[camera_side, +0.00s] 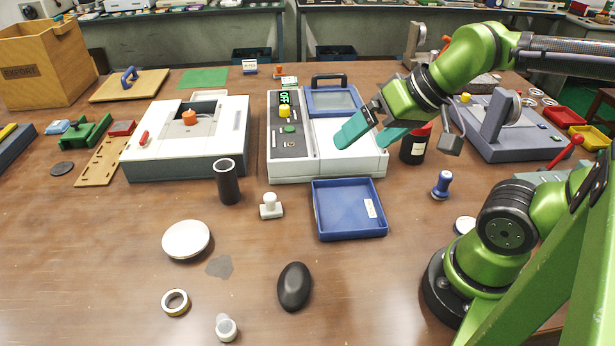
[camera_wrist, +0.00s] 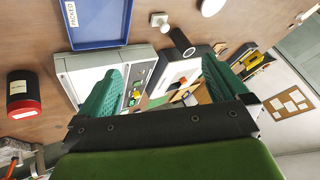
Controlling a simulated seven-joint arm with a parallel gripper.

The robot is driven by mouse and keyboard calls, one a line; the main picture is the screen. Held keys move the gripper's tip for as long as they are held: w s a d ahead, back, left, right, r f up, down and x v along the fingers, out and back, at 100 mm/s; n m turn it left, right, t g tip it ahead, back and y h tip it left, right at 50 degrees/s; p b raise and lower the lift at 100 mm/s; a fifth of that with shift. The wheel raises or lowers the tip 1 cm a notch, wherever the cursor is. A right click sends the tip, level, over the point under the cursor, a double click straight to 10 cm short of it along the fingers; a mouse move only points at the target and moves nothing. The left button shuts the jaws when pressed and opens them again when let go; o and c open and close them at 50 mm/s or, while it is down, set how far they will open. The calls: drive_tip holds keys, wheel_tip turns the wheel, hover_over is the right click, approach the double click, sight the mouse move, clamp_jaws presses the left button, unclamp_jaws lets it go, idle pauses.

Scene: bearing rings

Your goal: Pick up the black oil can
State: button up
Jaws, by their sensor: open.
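The black oil can (camera_side: 413,150), a dark cylinder with a red top and a pale label, stands upright on the table right of the white machine. My gripper's fingers partly cover its top in the side view. It also shows in the wrist view (camera_wrist: 22,97) at the left edge, outside the fingers. My gripper (camera_side: 371,138) has two teal fingers, spread apart and empty. It is above the white machine's right part, left of the can in the side view. Its fingers also show in the wrist view (camera_wrist: 163,75).
The white machine (camera_side: 345,150) with a green display lies under my gripper. A blue tray (camera_side: 345,222) lies in front of it. A grey machine (camera_side: 500,140) stands right of the can. A blue-handled stamp (camera_side: 441,186) stands in front of the can. A black tube (camera_side: 228,183) stands further left.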

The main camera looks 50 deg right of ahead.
drive_tip(key=w+d+f+m+g+h, duration=0.1)
drive_tip(key=w+d+m+g+h, duration=0.2)
drive_tip(key=d, duration=0.6)
drive_tip(key=m+g, duration=0.1)
drive_tip(key=g, duration=0.3)
hover_over(417, 133)
drive_tip(key=d, duration=0.3)
wheel_tip(417, 133, down, 3)
drive_tip(key=r+n+y, duration=0.1)
wheel_tip(417, 133, down, 10)
drive_tip(key=shift+w+d+f, duration=0.1)
drive_tip(key=shift+w+f, duration=0.05)
drive_tip(key=shift+f, duration=0.05)
drive_tip(key=shift+w+f, duration=0.15)
drive_tip(key=shift+f, duration=1.35)
drive_tip(key=shift+w+f, duration=0.15)
drive_tip(key=shift+f, duration=1.35)
drive_tip(key=shift+c, duration=0.3)
drive_tip(key=shift+d+r+n, duration=0.1)
drive_tip(key=shift+n, duration=0.2)
drive_tip(key=c, duration=1.3)
